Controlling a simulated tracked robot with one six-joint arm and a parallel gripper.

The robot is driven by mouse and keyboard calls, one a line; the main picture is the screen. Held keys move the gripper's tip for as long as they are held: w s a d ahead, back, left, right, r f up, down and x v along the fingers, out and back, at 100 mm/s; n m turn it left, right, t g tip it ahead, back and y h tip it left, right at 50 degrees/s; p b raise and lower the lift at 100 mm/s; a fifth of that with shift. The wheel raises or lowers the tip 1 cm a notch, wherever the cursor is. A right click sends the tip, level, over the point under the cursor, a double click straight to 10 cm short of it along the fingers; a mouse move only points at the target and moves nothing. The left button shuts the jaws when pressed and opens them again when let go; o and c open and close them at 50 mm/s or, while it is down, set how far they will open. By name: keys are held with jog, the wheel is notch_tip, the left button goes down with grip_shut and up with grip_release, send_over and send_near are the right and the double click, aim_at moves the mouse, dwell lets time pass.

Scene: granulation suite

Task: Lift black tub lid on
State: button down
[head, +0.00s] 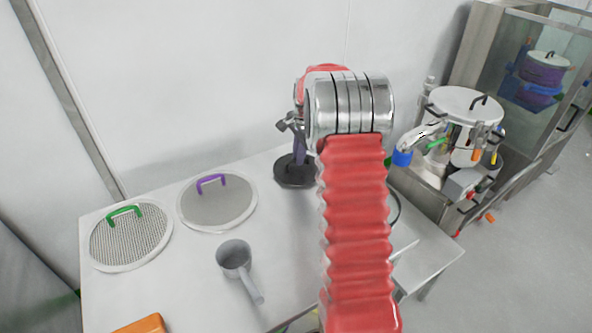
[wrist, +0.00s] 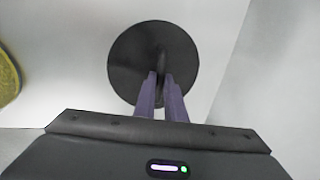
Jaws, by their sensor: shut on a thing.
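A round black lid (head: 294,176) shows at the back of the white table in the head view, left of my red-sleeved arm. In the wrist view the black lid (wrist: 130,65) is a full dark disc with a raised handle across its middle. My gripper (wrist: 161,76) has purple fingers and is shut on that handle. In the head view my gripper (head: 298,154) points down over the lid. I cannot tell whether the lid touches the table. I cannot make out the tub; my arm hides part of the table.
On the table (head: 165,265) lie a mesh disc with a green handle (head: 125,212), a grey disc with a purple handle (head: 212,180), a grey scoop (head: 233,258) and an orange block (head: 143,325). A wall stands close behind. Steel equipment (head: 466,105) stands at the right.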

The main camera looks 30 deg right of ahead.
jog(key=shift+r, duration=0.1)
notch_tip(320, 180, up, 18)
dwell(0.8)
dwell(0.4)
